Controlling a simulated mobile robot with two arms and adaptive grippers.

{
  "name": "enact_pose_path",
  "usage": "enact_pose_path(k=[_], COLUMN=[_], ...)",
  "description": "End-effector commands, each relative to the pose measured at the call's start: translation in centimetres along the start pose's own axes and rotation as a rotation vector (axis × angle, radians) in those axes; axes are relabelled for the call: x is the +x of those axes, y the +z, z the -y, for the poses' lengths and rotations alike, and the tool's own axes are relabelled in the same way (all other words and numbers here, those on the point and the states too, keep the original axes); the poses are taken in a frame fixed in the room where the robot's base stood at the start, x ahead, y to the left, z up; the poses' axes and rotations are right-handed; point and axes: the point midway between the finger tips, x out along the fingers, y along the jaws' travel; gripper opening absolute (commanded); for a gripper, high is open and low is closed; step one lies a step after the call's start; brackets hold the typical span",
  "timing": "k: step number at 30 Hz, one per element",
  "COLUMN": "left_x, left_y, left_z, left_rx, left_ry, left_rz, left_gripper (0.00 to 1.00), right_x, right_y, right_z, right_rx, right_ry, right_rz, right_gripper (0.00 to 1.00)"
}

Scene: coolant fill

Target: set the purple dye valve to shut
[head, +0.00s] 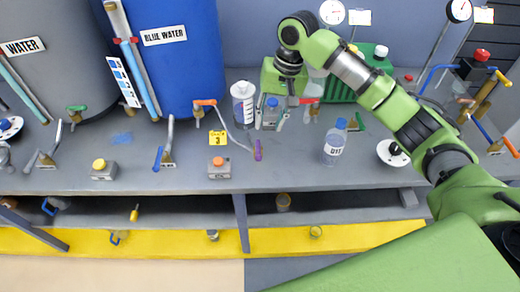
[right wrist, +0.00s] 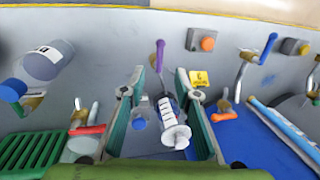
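The purple dye valve handle (head: 258,150) stands on the grey bench, right of a yellow tag, and points toward the front edge. In the right wrist view the purple handle (right wrist: 160,55) lies just beyond and between the fingertips, apart from them; its base is partly hidden. My right gripper (head: 272,118) is open and empty, above the bench behind the handle. In the right wrist view its two teal fingers (right wrist: 160,80) are spread wide. My left gripper is in neither view.
A white graduated container (head: 243,103) and a blue-capped bottle (right wrist: 138,121) stand close to the fingers. A yellow tag (head: 217,138), an orange-button box (head: 219,167) and an orange-handled valve (head: 205,102) lie left. A labelled dye bottle (head: 334,143) stands right.

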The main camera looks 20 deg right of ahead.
Motion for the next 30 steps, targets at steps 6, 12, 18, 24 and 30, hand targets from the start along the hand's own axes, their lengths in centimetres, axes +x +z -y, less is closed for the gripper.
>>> enact_pose_path(k=[6, 12, 18, 24, 30], left_x=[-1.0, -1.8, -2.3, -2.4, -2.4], left_y=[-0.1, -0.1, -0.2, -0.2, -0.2], left_z=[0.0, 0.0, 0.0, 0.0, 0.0], left_rx=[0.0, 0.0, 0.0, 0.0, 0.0], left_ry=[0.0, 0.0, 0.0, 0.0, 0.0], left_rz=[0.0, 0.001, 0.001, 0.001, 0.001], left_gripper=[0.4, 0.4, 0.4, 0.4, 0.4], right_x=[3.9, 8.2, 11.5, 13.0, 13.2], right_y=[0.2, 0.2, 0.1, 0.1, 0.1], right_z=[0.0, 0.0, 0.0, 0.0, 0.0], right_rx=[-0.001, -0.001, -0.003, -0.004, -0.004], right_ry=[0.002, 0.003, 0.002, 0.001, 0.001], right_rz=[0.005, 0.004, 0.002, -0.001, -0.002], right_gripper=[0.3, 0.3, 0.3, 0.3, 0.3])
